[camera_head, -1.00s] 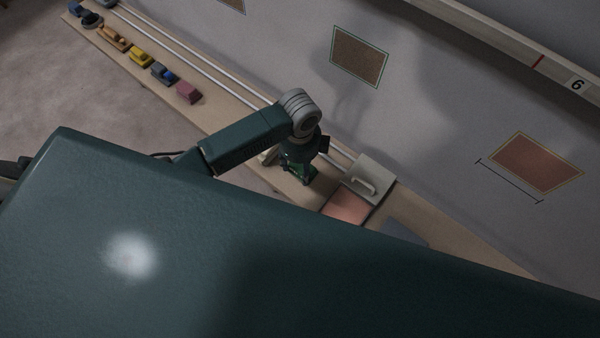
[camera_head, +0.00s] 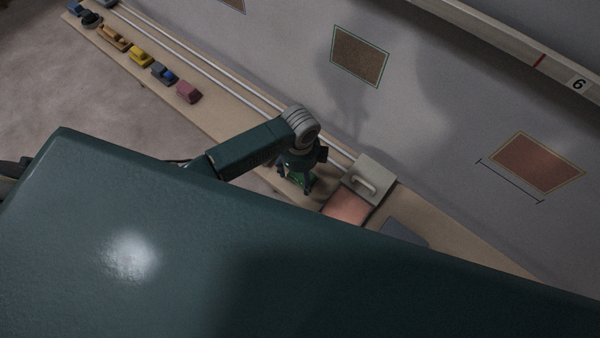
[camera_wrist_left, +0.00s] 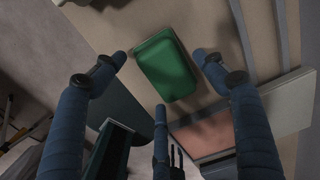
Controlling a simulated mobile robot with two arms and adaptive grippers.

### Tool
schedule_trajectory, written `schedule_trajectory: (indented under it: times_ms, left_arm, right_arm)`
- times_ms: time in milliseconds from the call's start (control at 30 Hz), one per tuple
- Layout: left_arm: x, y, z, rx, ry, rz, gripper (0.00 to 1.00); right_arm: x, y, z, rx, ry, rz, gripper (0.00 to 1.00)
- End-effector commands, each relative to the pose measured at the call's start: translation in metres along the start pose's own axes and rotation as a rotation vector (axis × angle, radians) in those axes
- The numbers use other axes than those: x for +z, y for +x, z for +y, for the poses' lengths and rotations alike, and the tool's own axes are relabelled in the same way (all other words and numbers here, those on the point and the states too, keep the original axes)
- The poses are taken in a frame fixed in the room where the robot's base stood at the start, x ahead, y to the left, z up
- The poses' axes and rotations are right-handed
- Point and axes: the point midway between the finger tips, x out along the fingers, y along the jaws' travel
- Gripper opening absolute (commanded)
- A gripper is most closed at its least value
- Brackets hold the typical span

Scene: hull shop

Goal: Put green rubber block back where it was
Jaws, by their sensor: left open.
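The green rubber block (camera_wrist_left: 166,66) lies on the wooden board (camera_wrist_left: 215,18) in the left wrist view. It shows as a small green patch (camera_head: 294,176) among my fingers in the head view, mostly hidden. My left gripper (camera_head: 302,184) points down over the board there. In the left wrist view my left gripper (camera_wrist_left: 162,80) is open, with blue fingers spread on both sides of the block and one below it. I see clear space between the fingers and the block. My right gripper is in neither view.
A grey float with a handle (camera_head: 369,181) and a pink sheet or block (camera_head: 347,207) lie just right of the gripper. White rails (camera_head: 215,79) run along the board by the wall. Several coloured blocks and tools, including a maroon block (camera_head: 188,91), stand at its upper left end.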

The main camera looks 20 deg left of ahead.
Motion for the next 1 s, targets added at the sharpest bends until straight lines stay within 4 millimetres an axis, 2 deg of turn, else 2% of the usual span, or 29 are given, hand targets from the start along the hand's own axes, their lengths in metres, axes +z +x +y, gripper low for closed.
schedule_trajectory:
  times_ms: [133,233,500,700,833,1000]
  left_arm:
    - [0.001,-0.004,-0.001,-0.001,0.0,-0.001,0.72]
    - [0.001,-0.016,-0.002,-0.004,-0.001,-0.001,0.72]
    - [0.001,-0.072,-0.002,-0.005,0.001,-0.001,0.72]
    - [0.001,-0.106,-0.002,-0.003,0.0,0.0,0.72]
    - [0.0,-0.117,-0.001,-0.001,-0.001,0.0,0.72]
    - [0.0,-0.121,-0.001,0.0,0.0,0.0,0.72]
  right_arm:
    - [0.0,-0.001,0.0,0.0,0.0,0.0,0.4]
    - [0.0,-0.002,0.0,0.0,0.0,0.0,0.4]
    - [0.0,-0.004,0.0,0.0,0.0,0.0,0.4]
    - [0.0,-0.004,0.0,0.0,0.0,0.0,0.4]
    - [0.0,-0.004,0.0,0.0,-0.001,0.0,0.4]
    - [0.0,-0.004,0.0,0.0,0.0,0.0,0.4]
